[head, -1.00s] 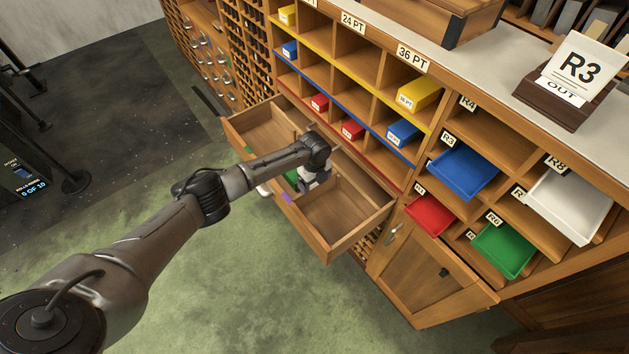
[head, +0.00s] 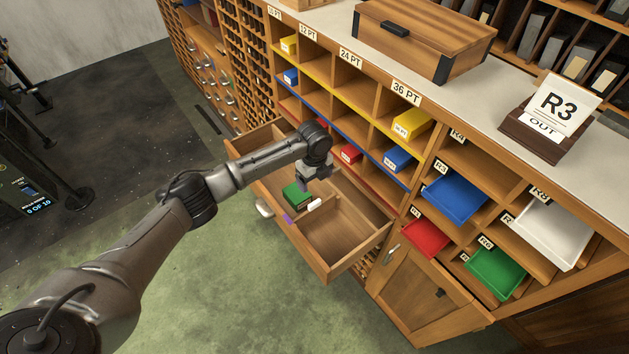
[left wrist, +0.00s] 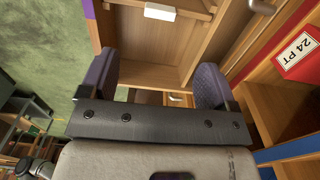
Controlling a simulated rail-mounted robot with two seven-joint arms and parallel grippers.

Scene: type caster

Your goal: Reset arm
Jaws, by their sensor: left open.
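My left arm reaches in from the left in the head view. Its gripper (head: 314,182) hangs just above the open drawer, close to the cabinet front. In the left wrist view the two dark pads of this gripper (left wrist: 154,72) stand wide apart with nothing between them. The open wooden drawer (head: 318,262) is divided into compartments. A green block (head: 297,195) lies in its middle compartment, below the gripper and apart from it. My right gripper is in neither view.
A cabinet of cubbyholes with yellow, blue and red boxes rises behind the drawer. Blue (head: 457,197), red (head: 426,238), green (head: 497,271) and white (head: 551,231) trays stick out at the right.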

